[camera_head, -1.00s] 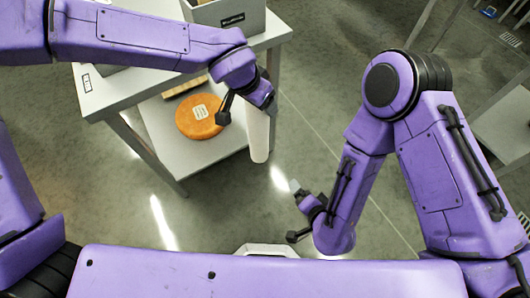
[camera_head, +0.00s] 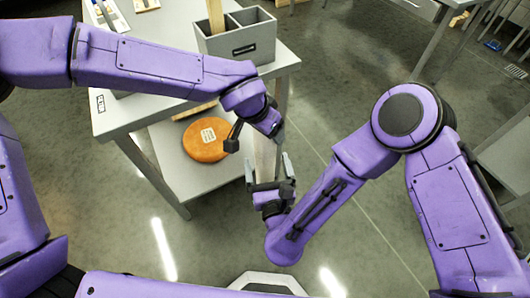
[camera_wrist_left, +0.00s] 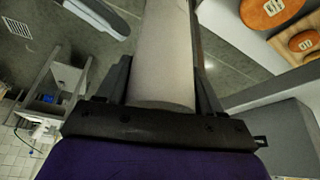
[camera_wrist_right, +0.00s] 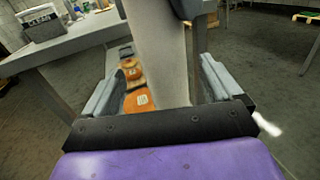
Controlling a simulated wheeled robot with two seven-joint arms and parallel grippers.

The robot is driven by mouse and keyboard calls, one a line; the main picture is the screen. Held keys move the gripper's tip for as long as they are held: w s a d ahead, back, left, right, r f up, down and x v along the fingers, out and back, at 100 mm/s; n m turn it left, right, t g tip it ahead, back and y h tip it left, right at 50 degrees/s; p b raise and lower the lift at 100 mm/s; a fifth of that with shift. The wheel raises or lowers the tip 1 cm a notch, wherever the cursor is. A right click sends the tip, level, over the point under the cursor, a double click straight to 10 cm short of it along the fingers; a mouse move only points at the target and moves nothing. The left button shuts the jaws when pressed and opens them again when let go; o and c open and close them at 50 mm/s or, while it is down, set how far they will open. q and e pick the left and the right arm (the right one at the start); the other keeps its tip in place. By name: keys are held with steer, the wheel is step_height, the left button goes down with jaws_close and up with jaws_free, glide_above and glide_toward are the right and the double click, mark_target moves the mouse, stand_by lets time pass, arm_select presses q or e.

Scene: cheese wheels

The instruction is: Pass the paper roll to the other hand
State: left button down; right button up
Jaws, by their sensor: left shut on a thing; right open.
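The paper roll is a pale, off-white cylinder (camera_head: 264,157) that hangs upright in the head view, below my left gripper. My left gripper (camera_head: 258,134) is shut on its upper part. In the left wrist view the roll (camera_wrist_left: 163,55) stands between the left fingers. My right gripper (camera_head: 271,170) is open at the roll's lower part, one finger on each side. In the right wrist view the roll (camera_wrist_right: 160,55) runs between the two spread fingers (camera_wrist_right: 155,85). I cannot tell whether the right fingers touch it.
A grey table (camera_head: 115,115) with a lower shelf stands left of the roll. An orange cheese wheel (camera_head: 206,140) lies on the shelf. A grey divided box (camera_head: 238,42) sits on the tabletop. Another table stands at the right edge. Open floor lies between.

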steer(key=x, duration=0.5)
steer(key=shift+w, duration=0.35)
steer(key=shift+a, duration=0.1)
steer(key=c, duration=1.2)
arm_select(q)
steer(key=shift+c, duration=0.4)
jaws_free()
arm_select(e)
steer(key=shift+c, duration=0.9)
